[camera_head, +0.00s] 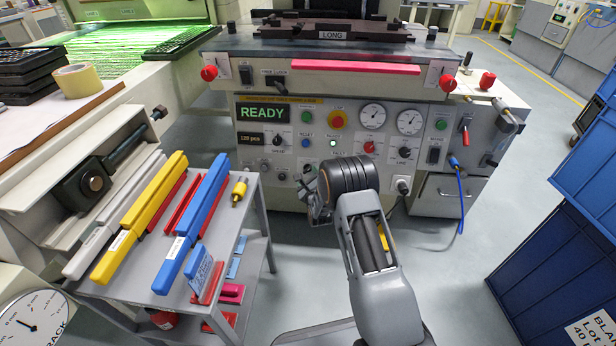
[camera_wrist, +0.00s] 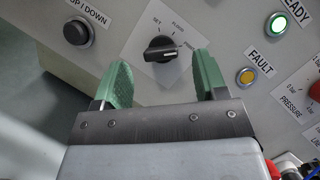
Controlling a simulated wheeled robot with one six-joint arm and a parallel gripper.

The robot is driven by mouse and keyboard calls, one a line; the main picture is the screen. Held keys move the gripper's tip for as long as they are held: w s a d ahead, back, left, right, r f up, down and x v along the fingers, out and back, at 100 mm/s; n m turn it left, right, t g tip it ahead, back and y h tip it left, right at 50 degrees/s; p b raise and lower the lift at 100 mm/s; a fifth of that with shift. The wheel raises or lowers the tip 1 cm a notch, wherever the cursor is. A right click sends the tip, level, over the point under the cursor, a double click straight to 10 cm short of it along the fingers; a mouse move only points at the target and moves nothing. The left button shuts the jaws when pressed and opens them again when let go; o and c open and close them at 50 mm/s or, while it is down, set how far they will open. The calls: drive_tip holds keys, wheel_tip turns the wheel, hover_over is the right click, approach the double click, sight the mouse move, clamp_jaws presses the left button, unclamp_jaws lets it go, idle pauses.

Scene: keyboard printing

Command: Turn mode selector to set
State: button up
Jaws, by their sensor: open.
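The mode selector (camera_wrist: 160,49) is a black rotary knob on a pale plate on the machine's front panel. In the wrist view the labels SET and PRINT and a third, hard-to-read word between them sit around its upper and right side. Its bar lies nearly level, with a white mark at the right end, toward PRINT. My gripper (camera_wrist: 164,82) is open, its two green fingers to the lower left and lower right of the knob, apart from it. Nothing is between them. In the head view my wrist largely hides the gripper and the selector cannot be made out.
A black UP/DOWN button (camera_wrist: 78,31), a lit green READY lamp (camera_wrist: 278,22) and an orange FAULT lamp (camera_wrist: 246,76) flank the selector. A READY display (camera_head: 263,112) is on the panel. A tool cart (camera_head: 245,215) stands left; blue crates (camera_head: 560,250) stand right.

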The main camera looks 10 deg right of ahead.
sight(307, 170)
drive_tip(key=shift+w+b, duration=0.3)
drive_tip(key=shift+w, duration=1)
drive_tip(key=shift+c, duration=0.4)
